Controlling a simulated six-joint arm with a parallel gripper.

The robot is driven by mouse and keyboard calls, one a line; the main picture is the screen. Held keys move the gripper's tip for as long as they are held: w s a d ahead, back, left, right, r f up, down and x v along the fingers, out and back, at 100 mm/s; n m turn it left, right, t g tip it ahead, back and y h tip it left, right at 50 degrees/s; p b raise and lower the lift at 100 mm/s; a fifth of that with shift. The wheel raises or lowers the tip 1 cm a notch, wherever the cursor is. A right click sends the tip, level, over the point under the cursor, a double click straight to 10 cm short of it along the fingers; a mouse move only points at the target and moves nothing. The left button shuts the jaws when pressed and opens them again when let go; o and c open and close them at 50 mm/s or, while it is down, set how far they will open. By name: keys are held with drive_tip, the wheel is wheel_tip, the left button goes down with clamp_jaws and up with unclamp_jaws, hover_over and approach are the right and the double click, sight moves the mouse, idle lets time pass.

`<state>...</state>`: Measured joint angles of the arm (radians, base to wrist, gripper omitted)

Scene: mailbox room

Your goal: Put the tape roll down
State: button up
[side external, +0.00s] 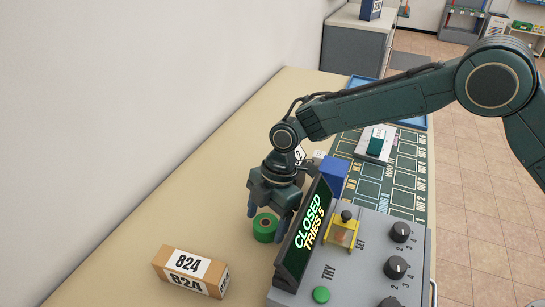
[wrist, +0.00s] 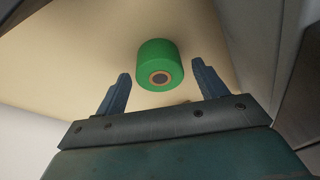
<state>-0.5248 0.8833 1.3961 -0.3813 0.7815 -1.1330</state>
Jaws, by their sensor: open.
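The tape roll (side external: 265,229) is a green cylinder with a tan and dark core. It rests on the beige tabletop, left of the sign on the grey control box. In the wrist view the tape roll (wrist: 160,66) shows just beyond and between the fingertips, with a gap to each finger. My gripper (side external: 266,213) is open around or just above the roll; the side view does not settle which. Its two blue-grey fingers also show in the wrist view (wrist: 160,76), spread apart and empty.
A cardboard box marked 824 (side external: 190,272) lies on the table at the front left. A grey control box (side external: 350,262) with knobs and a "CLOSED TRIES 5" sign (side external: 304,232) stands close right of my gripper. A blue box (side external: 333,176) sits behind it. The table's left side is clear.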

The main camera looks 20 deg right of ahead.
drive_tip(key=v, duration=1.1)
drive_tip(key=shift+r, duration=0.1)
drive_tip(key=s+d+r+m+t, duration=0.2)
drive_tip(key=s+d+r+m, duration=0.35)
drive_tip(key=d+r, duration=0.3)
drive_tip(key=s+d+r+m+t, duration=0.2)
drive_tip(key=s+d+r+m, duration=0.2)
drive_tip(key=d+r+m, duration=0.4)
drive_tip(key=s+d+f+m+t+h, duration=0.2)
drive_tip(key=s+d+m, duration=0.6)
drive_tip(key=s+d, duration=0.7)
drive_tip(key=s, duration=0.3)
drive_tip(key=shift+s+d+f+m+t+h, duration=0.3)
drive_tip(key=shift+f+m+h, duration=0.05)
drive_tip(key=shift+h, duration=0.05)
